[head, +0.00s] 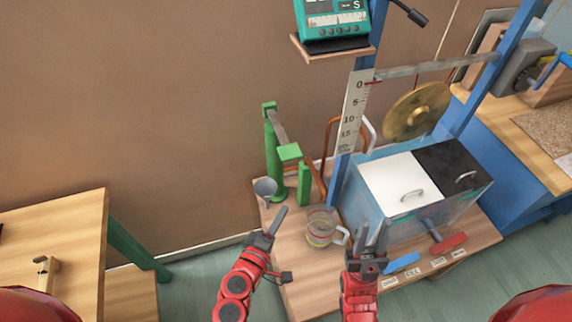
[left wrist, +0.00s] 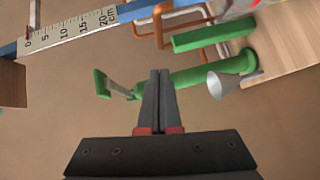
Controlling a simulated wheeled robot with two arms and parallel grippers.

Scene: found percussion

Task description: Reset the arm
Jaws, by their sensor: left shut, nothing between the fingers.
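My left gripper (head: 281,212) is shut and empty, above the left part of the wooden bench (head: 292,250). Its closed fingertips also show in the left wrist view (left wrist: 160,76), with a green stand (left wrist: 195,77) and a metal funnel (left wrist: 222,84) beyond them. In the head view the green stand (head: 276,160) and the funnel (head: 265,188) are behind this gripper. My right gripper (head: 374,228) is at the front of the bench, beside a glass jug (head: 319,228); its two fingers are apart with nothing seen between them.
A clear tank (head: 368,215) with white and black lids stands right of my right gripper. A brass gong (head: 416,110) hangs above it. Blue (head: 402,263) and red (head: 448,244) blocks lie along the front edge. Another wooden table (head: 60,240) stands left, with open floor between.

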